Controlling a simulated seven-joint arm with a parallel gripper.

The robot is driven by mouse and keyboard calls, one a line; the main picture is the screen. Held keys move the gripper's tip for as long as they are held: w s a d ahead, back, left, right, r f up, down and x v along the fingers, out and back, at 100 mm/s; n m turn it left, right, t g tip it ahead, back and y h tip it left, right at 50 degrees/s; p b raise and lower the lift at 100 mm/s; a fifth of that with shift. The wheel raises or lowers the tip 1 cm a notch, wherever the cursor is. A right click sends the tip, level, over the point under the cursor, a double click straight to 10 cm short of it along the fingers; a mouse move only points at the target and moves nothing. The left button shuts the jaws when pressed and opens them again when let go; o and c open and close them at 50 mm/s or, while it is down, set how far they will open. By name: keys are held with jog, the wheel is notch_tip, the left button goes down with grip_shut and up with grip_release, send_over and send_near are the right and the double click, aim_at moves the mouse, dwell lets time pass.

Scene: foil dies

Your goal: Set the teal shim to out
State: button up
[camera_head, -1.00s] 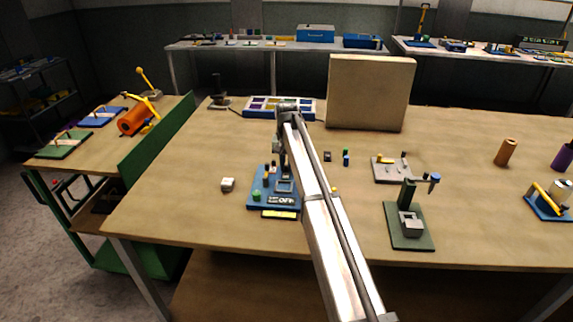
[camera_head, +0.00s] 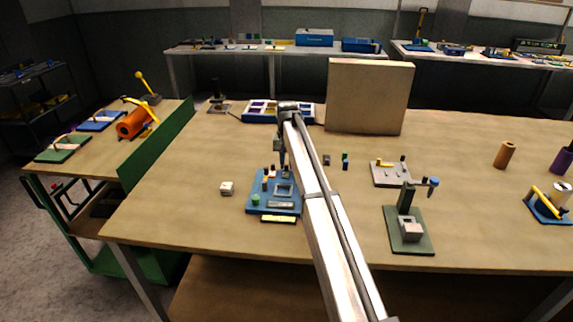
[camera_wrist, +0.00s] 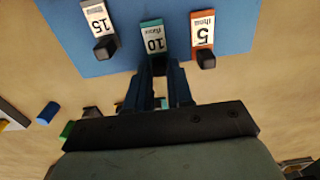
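The teal shim (camera_wrist: 152,38), marked 10, lies on the blue board (camera_wrist: 225,25) between a grey shim (camera_wrist: 97,19), marked 15, and an orange shim (camera_wrist: 202,30), marked 5. My gripper (camera_wrist: 160,68) has its two dark fingers close on either side of the teal shim's dark knob and appears shut on it. In the head view my gripper (camera_head: 283,165) is down at the far side of the blue board (camera_head: 259,206). The shims are too small there to read their positions.
The board has a green button (camera_head: 256,200), a small display (camera_head: 281,204) and a yellow label (camera_head: 278,219). A green-based fixture (camera_head: 410,240) and a grey plate (camera_head: 390,175) stand to the right. A tan panel (camera_head: 368,95) stands behind.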

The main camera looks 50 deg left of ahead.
jog(key=o, duration=0.3)
jog(key=shift+o, duration=0.2)
jog(key=shift+r, duration=0.1)
notch_tip(320, 180, up, 14)
jog(key=shift+f, duration=0.2)
dwell(0.7)
